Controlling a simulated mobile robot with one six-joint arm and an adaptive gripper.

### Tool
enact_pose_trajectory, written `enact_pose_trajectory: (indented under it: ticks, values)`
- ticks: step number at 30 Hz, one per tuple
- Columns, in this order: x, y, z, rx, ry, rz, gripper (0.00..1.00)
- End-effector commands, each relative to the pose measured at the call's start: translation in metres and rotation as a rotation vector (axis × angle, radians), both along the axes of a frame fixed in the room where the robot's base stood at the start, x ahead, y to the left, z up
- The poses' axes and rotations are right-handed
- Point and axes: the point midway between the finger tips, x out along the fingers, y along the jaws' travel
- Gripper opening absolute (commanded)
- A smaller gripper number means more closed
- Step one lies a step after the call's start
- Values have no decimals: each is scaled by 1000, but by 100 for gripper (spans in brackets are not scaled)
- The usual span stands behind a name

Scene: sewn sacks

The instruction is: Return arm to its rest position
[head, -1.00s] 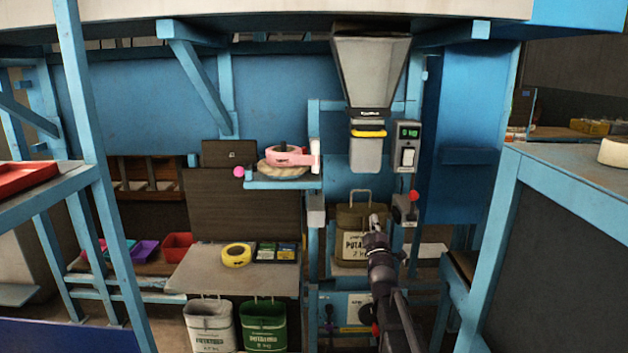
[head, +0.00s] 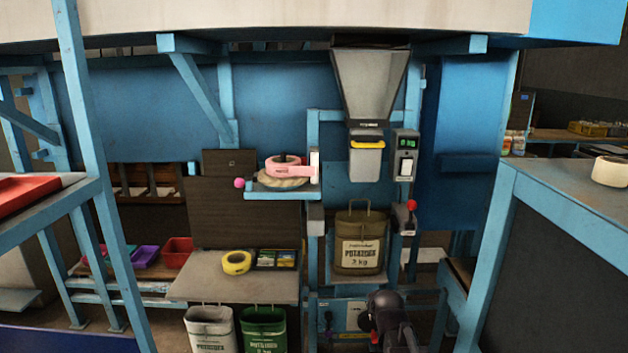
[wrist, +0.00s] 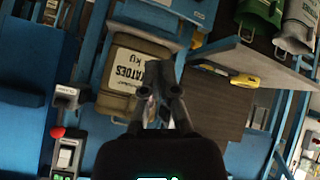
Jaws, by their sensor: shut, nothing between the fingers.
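My gripper (wrist: 158,110) is shut and empty in the wrist view, pointing away from the camera towards the bench. In the head view, a dark part of my arm (head: 388,318) shows low at the bottom, right of centre; the fingertips cannot be made out there. The olive potato sack (head: 361,243) stands upright with its handle up under the hopper (head: 369,85). The sack also shows turned in the wrist view (wrist: 130,72), to the left of the gripper and apart from it as far as I can tell.
A control box with a green display (head: 406,155) and a red-knobbed lever (head: 410,207) are beside the hopper. A shelf (head: 262,193) holds pink tape. Yellow tape (head: 237,262) lies on a low table. Blue-framed benches stand at left and right (head: 560,195).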

Motion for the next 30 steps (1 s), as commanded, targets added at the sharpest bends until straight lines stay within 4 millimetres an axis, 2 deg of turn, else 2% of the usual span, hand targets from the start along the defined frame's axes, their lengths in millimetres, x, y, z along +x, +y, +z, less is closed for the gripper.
enact_pose_trajectory:
  ticks: [1, 9, 15, 18, 23, 30]
  values:
    - [-15, 0, -3, 21, 57, -21, 0]
    - [-92, 2, -27, 118, 382, -167, 0]
    - [-150, 3, -33, 158, 606, -288, 0]
    - [-172, 3, -33, 167, 690, -339, 0]
    - [-192, 3, -32, 171, 766, -385, 0]
    - [-196, 3, -32, 171, 785, -398, 0]
